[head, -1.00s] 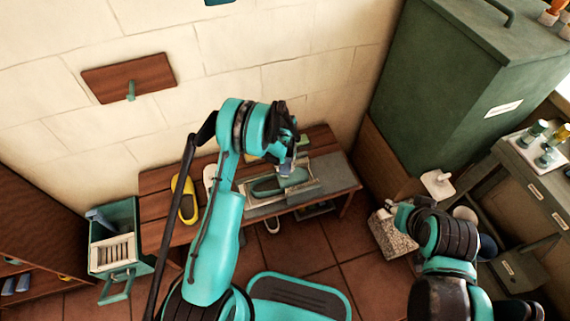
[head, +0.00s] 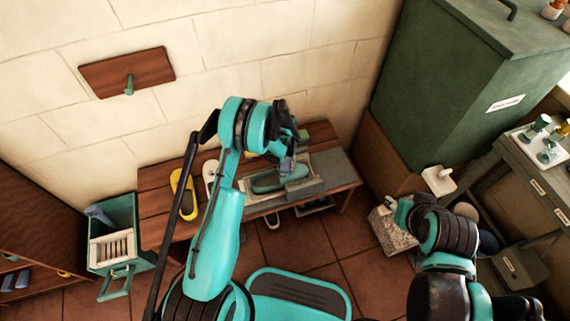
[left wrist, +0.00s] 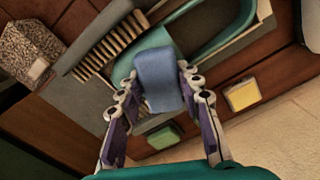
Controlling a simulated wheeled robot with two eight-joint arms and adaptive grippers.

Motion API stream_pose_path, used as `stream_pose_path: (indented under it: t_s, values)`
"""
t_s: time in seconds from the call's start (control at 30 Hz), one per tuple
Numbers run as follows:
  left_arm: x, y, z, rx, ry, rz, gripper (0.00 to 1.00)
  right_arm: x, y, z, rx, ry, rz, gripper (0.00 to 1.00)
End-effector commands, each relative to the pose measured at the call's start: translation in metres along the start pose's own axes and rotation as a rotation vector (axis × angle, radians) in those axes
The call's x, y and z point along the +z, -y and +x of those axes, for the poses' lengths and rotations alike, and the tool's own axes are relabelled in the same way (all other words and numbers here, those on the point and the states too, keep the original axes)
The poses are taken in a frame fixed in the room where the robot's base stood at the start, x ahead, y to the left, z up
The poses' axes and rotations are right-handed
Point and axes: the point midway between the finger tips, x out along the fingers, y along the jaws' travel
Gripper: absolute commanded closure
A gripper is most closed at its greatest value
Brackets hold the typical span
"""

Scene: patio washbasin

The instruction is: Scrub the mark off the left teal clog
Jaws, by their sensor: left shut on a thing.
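My left gripper (head: 288,163) is over the clog. In the left wrist view my left gripper (left wrist: 157,95) is shut on a blue-grey block (left wrist: 157,80), which overlaps the clog's edge. I cannot tell whether they touch. I cannot make out the mark. My right arm is folded at the right, and its gripper (head: 399,208) is too small to read.
A bristle brush (left wrist: 105,45) lies beside the clog. A green block (left wrist: 163,137) and a yellow block (left wrist: 242,95) lie near the wall. A yellow clog (head: 187,195) and a white shoe (head: 209,177) stand left on the bench (head: 155,185). A green cabinet (head: 455,90) stands right.

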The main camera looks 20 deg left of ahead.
Motion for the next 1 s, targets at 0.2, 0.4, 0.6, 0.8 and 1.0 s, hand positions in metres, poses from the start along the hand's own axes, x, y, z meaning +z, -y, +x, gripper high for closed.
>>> stream_pose_path:
  t_s: [0.2,0.4,0.6,0.8,1.0]
  values:
    - [0.000,0.000,0.003,0.000,0.000,0.000,0.88,0.000,0.000,0.000,0.000,0.000,0.000,0.60]
    - [0.000,0.000,0.006,0.000,0.000,0.000,0.88,0.000,0.000,0.000,0.000,0.000,0.000,0.60]
    - [0.000,0.000,0.009,0.000,0.000,0.000,0.88,0.000,0.000,0.000,0.000,0.000,0.000,0.60]
    - [0.000,0.000,0.012,0.000,0.000,0.000,0.88,0.000,0.000,0.000,0.000,0.000,0.000,0.60]
    - [0.000,-0.001,0.013,0.000,0.000,0.000,0.88,0.000,0.000,0.000,0.000,0.000,0.000,0.60]
